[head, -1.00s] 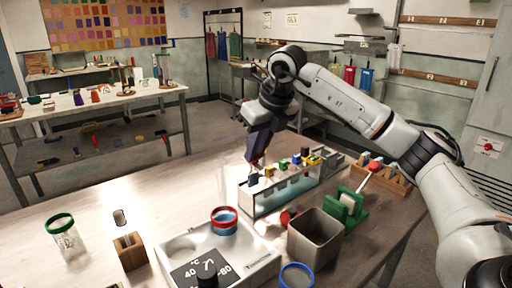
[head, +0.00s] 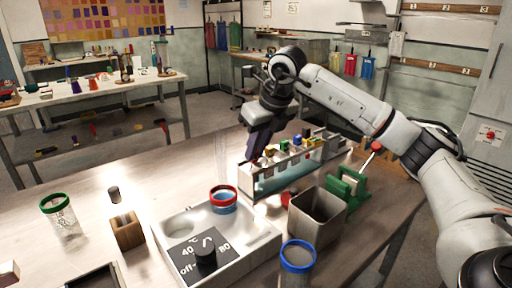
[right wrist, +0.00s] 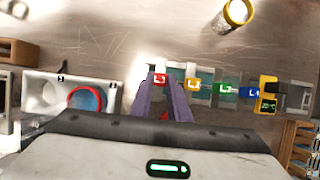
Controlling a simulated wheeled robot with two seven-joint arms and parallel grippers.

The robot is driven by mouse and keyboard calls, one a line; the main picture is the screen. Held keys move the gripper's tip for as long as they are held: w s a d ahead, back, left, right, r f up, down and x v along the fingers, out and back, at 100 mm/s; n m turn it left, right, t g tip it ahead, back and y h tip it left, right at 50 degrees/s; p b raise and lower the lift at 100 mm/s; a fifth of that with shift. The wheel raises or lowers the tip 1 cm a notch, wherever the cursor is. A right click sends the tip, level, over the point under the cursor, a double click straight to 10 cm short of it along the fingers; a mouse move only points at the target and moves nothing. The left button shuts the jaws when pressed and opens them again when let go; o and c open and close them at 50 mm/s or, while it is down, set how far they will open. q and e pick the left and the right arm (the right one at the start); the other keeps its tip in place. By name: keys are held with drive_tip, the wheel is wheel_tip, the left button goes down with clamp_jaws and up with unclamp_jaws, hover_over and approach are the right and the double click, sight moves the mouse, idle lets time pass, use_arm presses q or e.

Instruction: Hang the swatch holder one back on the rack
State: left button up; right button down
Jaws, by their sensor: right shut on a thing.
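The rack (head: 262,187) is a long clear and white stand on the table, with several colour-topped holders along its top. In the right wrist view the numbered tops run from red through yellow, green and blue. My right gripper (head: 256,152) points down at the rack's left end. Its purple fingers (right wrist: 168,82) are shut on the red-topped swatch holder one (right wrist: 160,79), which lines up with the rack's row. The holder's lower part is mostly hidden, and I cannot tell whether it touches the rack. My left gripper is not in view.
A grey metal bin (head: 317,222) and a green stand (head: 346,190) stand right of the rack. A white heater unit (head: 240,249) holds a red-rimmed cup (head: 223,204). A blue-rimmed glass (head: 297,262) is in front. The table's left part has free room around a wooden block (head: 127,232).

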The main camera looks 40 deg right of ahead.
drive_tip(key=c, duration=1.6)
unclamp_jaws()
drive_tip(key=v, duration=1)
drive_tip(key=shift+r, duration=0.15)
